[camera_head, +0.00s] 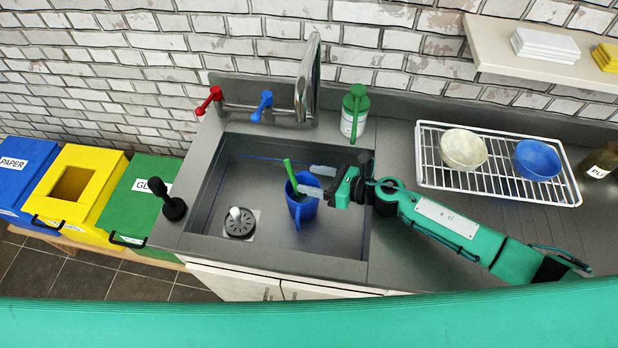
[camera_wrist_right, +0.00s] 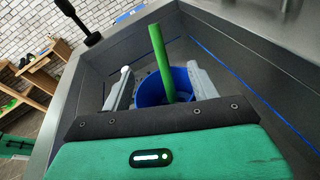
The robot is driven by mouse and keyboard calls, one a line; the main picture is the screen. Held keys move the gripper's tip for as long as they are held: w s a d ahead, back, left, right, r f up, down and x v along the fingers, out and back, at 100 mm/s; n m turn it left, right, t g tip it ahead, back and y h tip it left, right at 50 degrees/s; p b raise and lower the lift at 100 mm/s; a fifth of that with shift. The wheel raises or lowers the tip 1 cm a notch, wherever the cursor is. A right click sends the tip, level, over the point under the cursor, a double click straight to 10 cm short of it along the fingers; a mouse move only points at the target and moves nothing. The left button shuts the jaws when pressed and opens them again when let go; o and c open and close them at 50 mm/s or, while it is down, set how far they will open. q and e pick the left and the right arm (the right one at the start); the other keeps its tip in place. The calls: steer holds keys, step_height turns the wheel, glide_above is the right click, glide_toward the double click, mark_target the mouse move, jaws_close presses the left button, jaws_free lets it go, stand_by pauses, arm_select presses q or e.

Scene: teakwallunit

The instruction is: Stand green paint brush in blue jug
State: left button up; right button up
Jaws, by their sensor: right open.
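The blue jug (camera_head: 301,211) stands in the sink. The green paint brush (camera_head: 290,174) is in it, its handle sticking up out of the mouth and leaning. In the right wrist view the brush handle (camera_wrist_right: 160,58) rises from the jug (camera_wrist_right: 181,82). The lower end of the brush is hidden inside the jug. My right gripper (camera_head: 312,180) is open at the jug's mouth, its fingers apart on either side of the handle, with gaps showing in the wrist view (camera_wrist_right: 161,88). My left gripper is not in view.
The sink (camera_head: 262,258) has a drain (camera_head: 239,225) left of the jug. A tap (camera_head: 308,80) rises behind it. A wire rack (camera_head: 500,196) with two bowls is at right. Bins (camera_head: 82,195) stand at left.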

steer(key=b+v, duration=0.4)
steer(key=v, duration=0.8)
steer(key=shift+r, duration=0.1)
